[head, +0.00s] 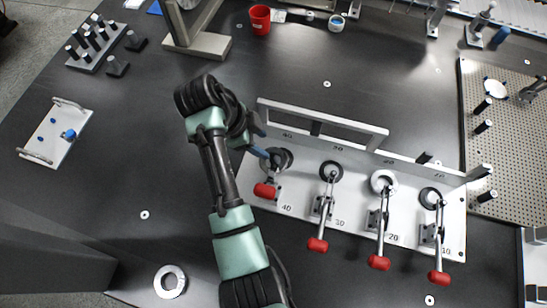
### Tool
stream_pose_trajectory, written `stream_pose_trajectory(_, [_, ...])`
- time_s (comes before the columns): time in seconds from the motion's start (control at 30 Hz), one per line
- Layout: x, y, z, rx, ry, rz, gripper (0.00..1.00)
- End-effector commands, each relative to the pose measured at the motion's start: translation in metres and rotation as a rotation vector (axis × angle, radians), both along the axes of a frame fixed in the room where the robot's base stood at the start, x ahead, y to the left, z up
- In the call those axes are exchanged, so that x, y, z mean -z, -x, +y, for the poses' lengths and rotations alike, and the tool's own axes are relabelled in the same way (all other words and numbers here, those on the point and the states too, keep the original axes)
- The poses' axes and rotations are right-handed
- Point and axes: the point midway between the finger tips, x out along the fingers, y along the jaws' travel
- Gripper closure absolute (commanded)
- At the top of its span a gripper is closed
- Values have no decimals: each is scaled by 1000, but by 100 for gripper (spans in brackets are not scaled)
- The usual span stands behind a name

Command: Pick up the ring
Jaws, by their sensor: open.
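A flat light metal ring (170,281) lies on the dark table at the lower left, apart from everything else. A second, pale ring (383,181) sits at the 20 station of the white clamp fixture (350,224). My gripper (262,141) is open, beside the fixture's left end near the 40 station, well above and right of the lower-left ring in the picture. A dark round part (279,160) is at the 40 station, close to the fingertips. My wrist and fingers overlap, so the gap between the fingers is hard to see.
Red-handled clamps (317,244) stand along the fixture, with an upright frame (322,124) behind. A white plate (55,133) lies at left, a peg block (96,43) at upper left, a red cup (260,20) at the back. The table's left middle is clear.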

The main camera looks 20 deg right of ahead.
Motion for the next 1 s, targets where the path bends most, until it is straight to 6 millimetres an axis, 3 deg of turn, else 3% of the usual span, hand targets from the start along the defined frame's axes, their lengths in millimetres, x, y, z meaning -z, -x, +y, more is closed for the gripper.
stream_pose_trajectory(0.4, [46,-4,-16,0,-1,0,45])
stream_pose_trajectory(0.7, [51,-4,-19,-2,-2,-2,45])
stream_pose_trajectory(0.77, [51,-4,-19,-2,-2,-2,53])
stream_pose_trajectory(1.0, [51,-4,-19,-2,-1,-2,96])
